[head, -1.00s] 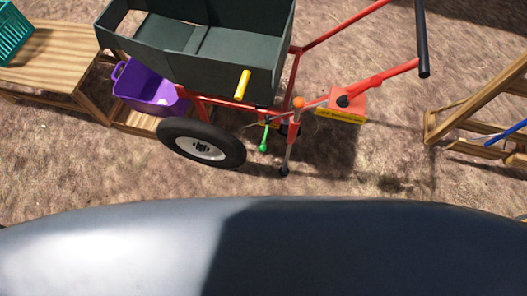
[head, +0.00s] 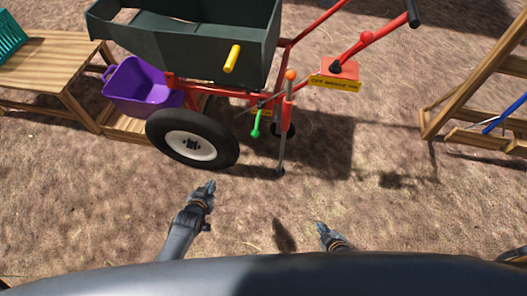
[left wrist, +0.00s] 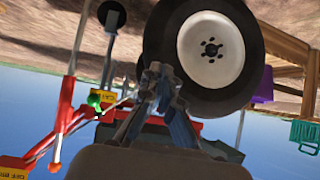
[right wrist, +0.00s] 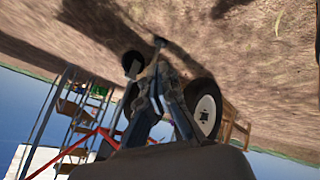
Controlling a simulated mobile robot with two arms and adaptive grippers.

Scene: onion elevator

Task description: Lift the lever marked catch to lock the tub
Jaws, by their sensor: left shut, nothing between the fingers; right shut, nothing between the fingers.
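The dark green tub (head: 200,45) sits on a red wheeled frame, with a yellow handle (head: 232,58) on its side. Below its right end a green-ended lever (head: 256,124) hangs down beside a small yellow label. Its green knob also shows in the left wrist view (left wrist: 94,100). I cannot read which lever is marked catch. An orange-knobbed upright lever (head: 290,76) stands just right of it. My left gripper (head: 208,189) is shut and empty, below the wheel and apart from the levers. My right gripper (head: 322,229) is shut and empty, low and further right.
The black wheel (head: 193,139) stands left of the green lever. A red knobbed lever (head: 366,39) rises from a red box with a yellow sign (head: 335,83). A purple bucket (head: 140,85), a wooden bench (head: 50,60) and a wooden frame (head: 470,85) flank the cart. Ground before it is clear.

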